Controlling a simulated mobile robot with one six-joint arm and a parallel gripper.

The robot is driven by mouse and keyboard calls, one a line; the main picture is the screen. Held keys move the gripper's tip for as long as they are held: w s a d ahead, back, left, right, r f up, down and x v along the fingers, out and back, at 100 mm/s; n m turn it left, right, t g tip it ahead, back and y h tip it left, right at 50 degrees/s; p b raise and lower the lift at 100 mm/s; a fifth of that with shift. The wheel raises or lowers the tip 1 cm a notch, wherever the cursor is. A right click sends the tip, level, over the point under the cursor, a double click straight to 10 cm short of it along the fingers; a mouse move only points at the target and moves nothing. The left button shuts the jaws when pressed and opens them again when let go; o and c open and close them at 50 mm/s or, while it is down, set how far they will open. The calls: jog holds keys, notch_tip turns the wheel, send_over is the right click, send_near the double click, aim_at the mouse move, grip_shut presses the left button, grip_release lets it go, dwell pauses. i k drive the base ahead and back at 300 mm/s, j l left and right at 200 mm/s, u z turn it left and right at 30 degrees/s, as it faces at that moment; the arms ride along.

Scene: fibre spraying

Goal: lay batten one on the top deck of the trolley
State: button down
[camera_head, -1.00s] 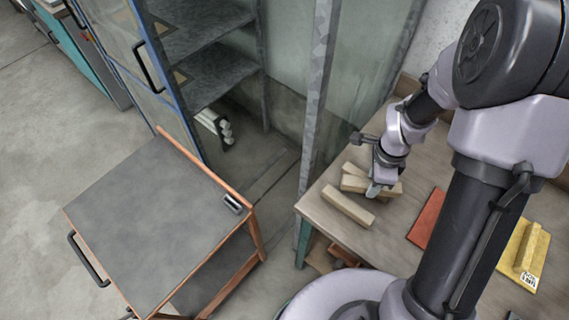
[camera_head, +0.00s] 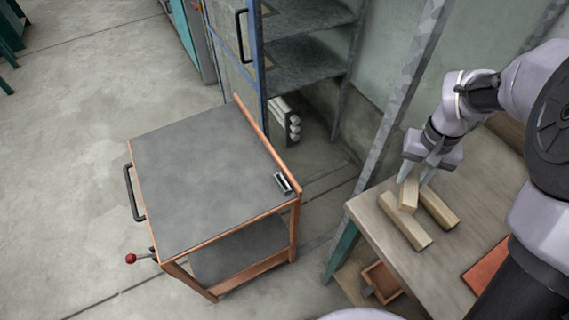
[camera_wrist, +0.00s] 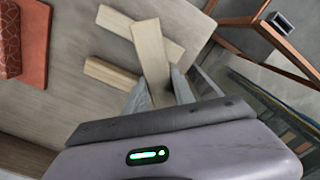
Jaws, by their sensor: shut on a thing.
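In the wrist view the batten (camera_wrist: 150,48) extends from between the fingertips (camera_wrist: 160,92). It crosses over one of two other pale battens (camera_head: 403,221) (camera_head: 439,208), which lie side by side on the table. No label shows which batten is number one. The trolley (camera_head: 283,212) stands left of the table, across a gap. Its flat grey top deck (camera_head: 200,170) is bare apart from a small dark metal fitting (camera_head: 283,183) at its right edge.
The wooden table (camera_head: 385,247) has a red mat (camera_head: 487,266) farther right. An open cabinet with shelves (camera_head: 305,55) stands behind the trolley, and a metal post (camera_head: 400,90) rises between cabinet and table. A small wooden box (camera_head: 381,281) sits below the table edge. Floor left of the trolley is clear.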

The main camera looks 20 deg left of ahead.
aim_at(187, 172)
jog(key=j+u, duration=0.1)
jog(key=u, duration=0.25)
jog(key=i+j+u, duration=0.1)
jog(key=u, duration=0.2)
jog(key=j+u, duration=0.15)
jog(key=u, duration=0.2)
jog(key=i+j+u, duration=0.1)
jog(key=i+u, duration=0.55)
